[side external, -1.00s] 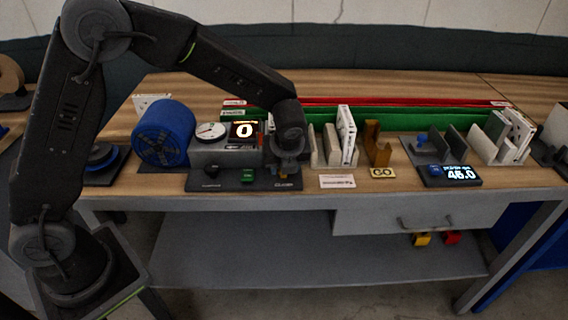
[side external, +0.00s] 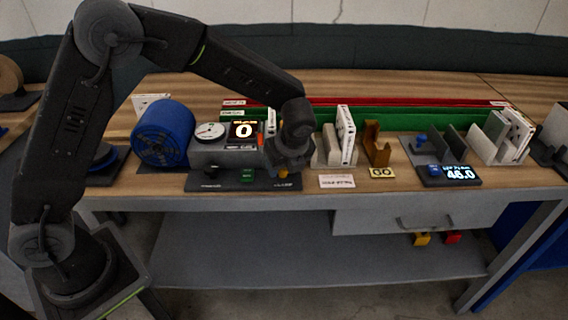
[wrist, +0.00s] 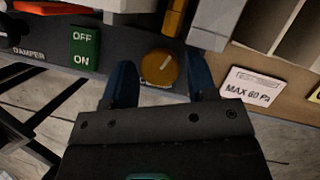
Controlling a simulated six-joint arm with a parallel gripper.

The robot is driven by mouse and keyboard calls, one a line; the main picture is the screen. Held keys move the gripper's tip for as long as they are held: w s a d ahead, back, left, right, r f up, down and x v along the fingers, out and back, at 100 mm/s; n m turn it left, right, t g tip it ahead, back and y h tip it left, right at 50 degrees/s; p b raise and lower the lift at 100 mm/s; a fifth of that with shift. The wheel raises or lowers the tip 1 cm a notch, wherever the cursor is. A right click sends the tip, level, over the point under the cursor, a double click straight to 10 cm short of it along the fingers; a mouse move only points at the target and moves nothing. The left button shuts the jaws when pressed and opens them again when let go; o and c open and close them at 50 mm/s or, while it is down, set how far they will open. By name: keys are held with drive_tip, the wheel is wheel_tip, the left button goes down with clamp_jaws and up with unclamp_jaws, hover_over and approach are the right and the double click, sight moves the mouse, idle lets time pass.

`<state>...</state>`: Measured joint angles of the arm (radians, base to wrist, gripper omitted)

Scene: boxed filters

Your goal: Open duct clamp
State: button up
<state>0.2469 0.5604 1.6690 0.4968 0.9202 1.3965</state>
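A round gold-brown knob (wrist: 160,69) with a pale pointer line sits on the dark control panel (wrist: 30,45) in the wrist view. My gripper (wrist: 161,72) is open, with one blue finger on each side of the knob and small gaps visible. How deep the fingertips reach beside it I cannot tell. A yellow-brown upright piece (wrist: 174,16) stands just above the knob in that view. In the side view my gripper (side external: 290,165) hangs over the right end of the panel (side external: 222,183) and hides most of the knob. I cannot read a clamp label.
A MAX 60 Pa card (wrist: 250,88) lies to the right. The blue fan (side external: 162,133), gauge (side external: 210,131) and display reading 0 (side external: 243,130) stand behind. White filters (side external: 346,133) stand right.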

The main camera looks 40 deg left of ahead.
drive_tip(key=shift+o, duration=0.9)
drive_tip(key=m+t, duration=0.1)
drive_tip(key=m, duration=0.1)
drive_tip(key=shift+m, duration=0.3)
drive_tip(key=v, duration=1.4)
drive_tip(key=shift+a, duration=0.25)
drive_tip(key=shift+s, duration=0.1)
drive_tip(key=shift+c, duration=0.3)
